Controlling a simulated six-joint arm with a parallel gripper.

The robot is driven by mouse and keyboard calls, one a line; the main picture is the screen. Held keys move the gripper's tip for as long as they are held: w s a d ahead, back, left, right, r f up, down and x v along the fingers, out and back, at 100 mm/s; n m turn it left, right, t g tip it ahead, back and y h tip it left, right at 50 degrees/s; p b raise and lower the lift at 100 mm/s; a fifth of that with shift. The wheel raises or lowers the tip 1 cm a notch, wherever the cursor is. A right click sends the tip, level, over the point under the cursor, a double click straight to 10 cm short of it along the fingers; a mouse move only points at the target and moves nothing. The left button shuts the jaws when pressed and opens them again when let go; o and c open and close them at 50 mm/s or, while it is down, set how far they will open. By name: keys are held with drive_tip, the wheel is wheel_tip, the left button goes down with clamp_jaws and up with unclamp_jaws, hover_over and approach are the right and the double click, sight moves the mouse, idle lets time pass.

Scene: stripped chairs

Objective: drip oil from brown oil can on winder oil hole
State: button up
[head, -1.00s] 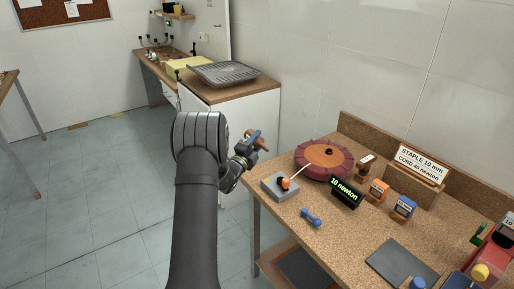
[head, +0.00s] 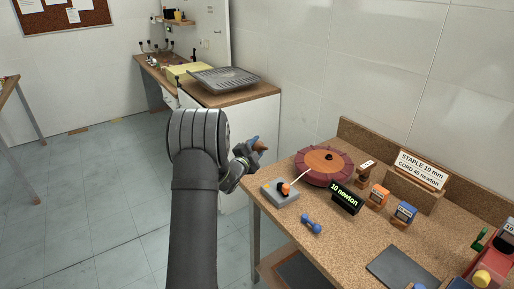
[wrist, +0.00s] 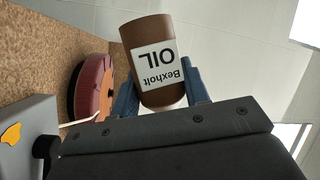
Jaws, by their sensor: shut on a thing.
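My gripper (head: 252,148) is shut on the brown oil can (head: 261,145), held in the air beyond the table's left end. In the wrist view the can (wrist: 153,62) sits between the blue fingers, its white label reading "Bexholt OIL" upside down. It looks tipped well over toward its side. The winder, a dark red disc with an orange top (head: 320,160), lies on the table to the right of the gripper, apart from the can. It also shows edge-on in the wrist view (wrist: 92,88). A dark spot shows on its top; I cannot tell whether this is the oil hole.
A sign (head: 422,169) stands behind.

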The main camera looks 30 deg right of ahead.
drive_tip(key=n+g+y, duration=0.1)
drive_tip(key=n, duration=0.3)
drive_tip(key=shift+y, duration=0.4)
drive_tip(key=shift+n, duration=0.3)
drive_tip(key=shift+s+n+g+y, duration=0.1)
drive_tip(key=shift+n+g+y, duration=0.75)
drive_tip(key=shift+n, duration=0.85)
drive_tip(key=shift+n+g, duration=0.25)
drive_tip(key=shift+n, duration=0.05)
